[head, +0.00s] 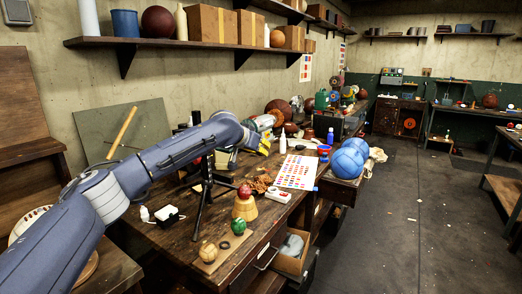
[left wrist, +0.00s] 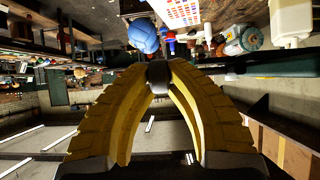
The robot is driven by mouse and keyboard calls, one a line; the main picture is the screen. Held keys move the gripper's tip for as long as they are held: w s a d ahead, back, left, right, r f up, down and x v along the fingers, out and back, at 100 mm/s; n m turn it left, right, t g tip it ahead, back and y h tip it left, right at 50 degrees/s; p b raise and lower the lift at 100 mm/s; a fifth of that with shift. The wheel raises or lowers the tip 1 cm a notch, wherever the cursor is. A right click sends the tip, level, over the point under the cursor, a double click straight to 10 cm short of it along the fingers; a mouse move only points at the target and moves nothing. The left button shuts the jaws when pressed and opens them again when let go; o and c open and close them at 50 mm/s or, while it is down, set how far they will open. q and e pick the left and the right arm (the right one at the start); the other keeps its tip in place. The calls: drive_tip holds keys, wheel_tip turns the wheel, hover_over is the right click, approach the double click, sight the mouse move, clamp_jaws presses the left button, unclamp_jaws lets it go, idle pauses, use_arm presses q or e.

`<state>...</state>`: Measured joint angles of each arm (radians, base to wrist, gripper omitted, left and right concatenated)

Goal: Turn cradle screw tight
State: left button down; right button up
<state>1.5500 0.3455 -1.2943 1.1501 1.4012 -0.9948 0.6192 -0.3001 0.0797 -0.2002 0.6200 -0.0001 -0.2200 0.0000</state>
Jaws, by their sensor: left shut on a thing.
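My left gripper (head: 264,147) has yellow fingers and reaches over the middle of the workbench (head: 170,236) in the head view. In the left wrist view, its fingertips (left wrist: 158,66) close on a small dark grey knob-like piece (left wrist: 157,76), which I take to be the cradle screw. The fingers hide most of this piece, and its thread does not show. The cradle cannot be made out clearly behind my arm and gripper. Whether the screw is tight cannot be seen. My right gripper is in neither view.
A blue ball (head: 348,161) sits at the bench's far right end. A colour chart (head: 297,172), a white bottle (head: 283,141) and a black stand (head: 203,196) are near my arm. Small balls, one green (head: 238,227), lie at the front. A shelf (head: 190,43) hangs above.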

use_arm(q)
drive_tip(key=shift+g, duration=0.3)
idle(0.4)
drive_tip(key=c, duration=1.3)
unclamp_jaws()
drive_tip(key=shift+c, duration=0.2)
drive_tip(key=v, duration=1.2)
drive_tip(key=shift+d, duration=0.1)
